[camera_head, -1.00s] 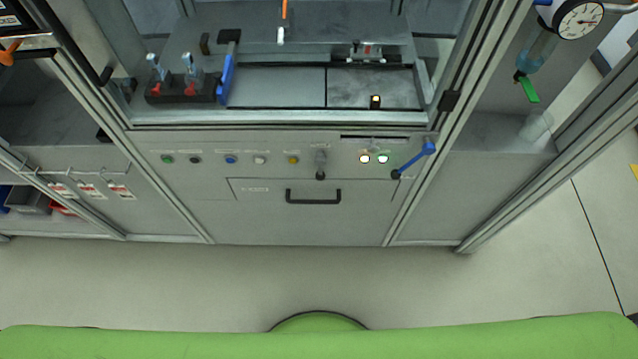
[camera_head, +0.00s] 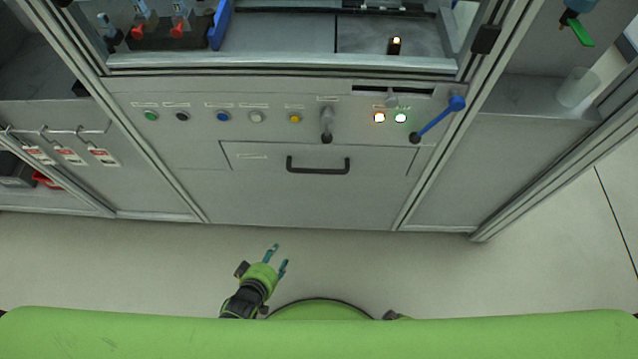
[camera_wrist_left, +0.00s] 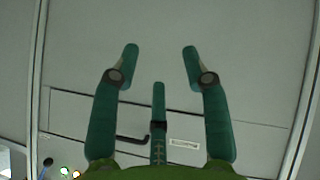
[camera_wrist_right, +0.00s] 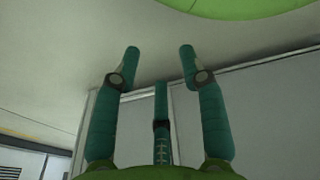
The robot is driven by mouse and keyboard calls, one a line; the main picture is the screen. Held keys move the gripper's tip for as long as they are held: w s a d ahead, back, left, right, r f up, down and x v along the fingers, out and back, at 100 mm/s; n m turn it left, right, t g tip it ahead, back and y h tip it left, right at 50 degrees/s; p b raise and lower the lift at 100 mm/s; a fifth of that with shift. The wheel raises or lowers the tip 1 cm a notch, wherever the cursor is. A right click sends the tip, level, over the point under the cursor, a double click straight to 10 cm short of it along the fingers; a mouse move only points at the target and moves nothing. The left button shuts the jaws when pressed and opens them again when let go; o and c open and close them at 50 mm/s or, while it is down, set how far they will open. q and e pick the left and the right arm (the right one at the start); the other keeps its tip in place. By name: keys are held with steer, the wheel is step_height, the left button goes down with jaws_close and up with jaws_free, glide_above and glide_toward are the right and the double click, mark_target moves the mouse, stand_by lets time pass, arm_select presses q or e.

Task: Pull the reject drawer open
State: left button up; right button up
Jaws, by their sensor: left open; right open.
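The reject drawer (camera_head: 378,170) is a grey front panel in the cabinet, with a black bar handle (camera_head: 318,171). It looks closed, flush with the cabinet face. My left gripper (camera_head: 279,256) is open and empty, in front of and below the handle, slightly left of it, and apart from it. In the left wrist view the drawer shows upside down, with its handle (camera_wrist_left: 132,139) partly hidden behind my left finger. My right gripper (camera_wrist_right: 160,52) is open and empty in the right wrist view, facing floor and cabinet panels. In the head view it is not clearly visible.
Above the drawer is a row of buttons, a small lever (camera_head: 326,125) and a blue-handled lever (camera_head: 440,118) at the right. Red-white tags (camera_head: 68,156) hang on hooks at the left. The floor (camera_head: 400,265) before the cabinet is clear.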

arm_select(q)
steer(key=w+d+r+n+t+h+b, duration=0.3)
steer(key=w+d+r+n+t+b, duration=0.25)
steer(key=w+b, duration=0.4)
steer(key=n+t+h+b, duration=0.2)
steer(key=t+h+b, duration=0.1)
steer(key=b, duration=0.1)
glide_toward(317, 172)
steer(key=f+x, duration=0.1)
steer(key=x, duration=0.7)
steer(key=r+x, duration=0.1)
steer(key=x, duration=0.2)
steer(key=shift+s, duration=0.15)
jaws_close()
arm_select(e)
steer(key=w+a+f, duration=0.1)
steer(key=w+f, duration=0.6)
steer(key=shift+w+a, duration=0.15)
steer(key=shift+w, duration=0.05)
